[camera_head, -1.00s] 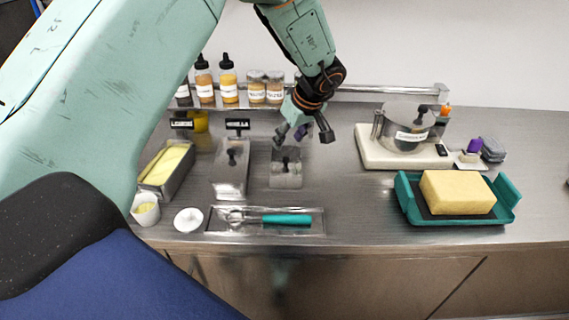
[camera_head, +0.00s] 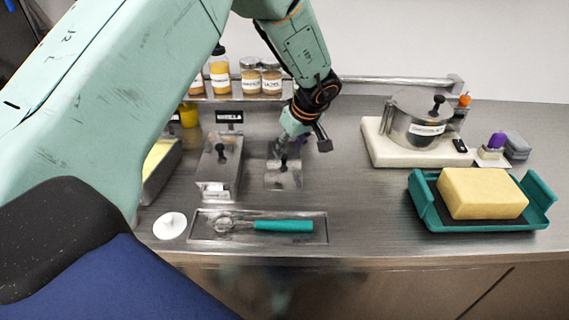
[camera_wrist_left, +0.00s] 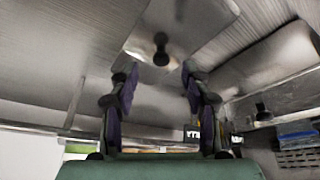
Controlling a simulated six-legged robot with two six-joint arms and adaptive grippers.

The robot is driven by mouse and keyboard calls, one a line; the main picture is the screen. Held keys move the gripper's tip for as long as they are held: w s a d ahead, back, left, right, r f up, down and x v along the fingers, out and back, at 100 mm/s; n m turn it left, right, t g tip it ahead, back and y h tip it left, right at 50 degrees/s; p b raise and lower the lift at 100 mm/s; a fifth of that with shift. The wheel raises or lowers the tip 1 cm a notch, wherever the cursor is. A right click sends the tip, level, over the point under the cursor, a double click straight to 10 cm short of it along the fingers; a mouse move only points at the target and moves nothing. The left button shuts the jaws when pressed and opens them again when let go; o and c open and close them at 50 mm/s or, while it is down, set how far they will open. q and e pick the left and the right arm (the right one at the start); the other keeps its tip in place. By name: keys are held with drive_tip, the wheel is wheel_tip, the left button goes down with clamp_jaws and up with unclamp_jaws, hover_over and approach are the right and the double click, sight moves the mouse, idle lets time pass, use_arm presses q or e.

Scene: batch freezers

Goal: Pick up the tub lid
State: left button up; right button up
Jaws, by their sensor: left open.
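A flat metal tub lid (camera_head: 285,181) with a black knob sits in the counter below my left gripper (camera_head: 299,149). In the left wrist view, this lid (camera_wrist_left: 190,22) and its knob (camera_wrist_left: 160,50) show just beyond and between the two spread fingers (camera_wrist_left: 160,88). The fingers are open, empty and apart from the knob. In the head view the gripper partly covers the lid's far side. A second metal lid with a black knob (camera_head: 221,152) lies to the left; it shows at right in the wrist view (camera_wrist_left: 262,62). My right gripper is not in view.
A tray with a teal-handled scoop (camera_head: 283,226) and a white disc (camera_head: 170,225) lie in front. Bottles and jars (camera_head: 249,79) stand behind on a rail. A teal tray (camera_head: 430,215) with a yellow block and a metal pot (camera_head: 420,118) are right. The counter between is clear.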

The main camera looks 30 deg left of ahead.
sight(284, 156)
use_arm(q)
drive_tip(key=x, duration=0.4)
drive_tip(key=shift+s+a+r, duration=0.15)
drive_tip(key=shift+a, duration=0.15)
drive_tip(key=shift+d, duration=0.2)
drive_tip(key=shift+a, duration=0.1)
drive_tip(key=shift+a+f, duration=0.15)
drive_tip(key=shift+f, duration=0.05)
drive_tip(key=c, duration=0.3)
drive_tip(key=shift+d, duration=0.2)
drive_tip(key=c, duration=0.6)
drive_tip(key=shift+a, duration=0.1)
clamp_jaws()
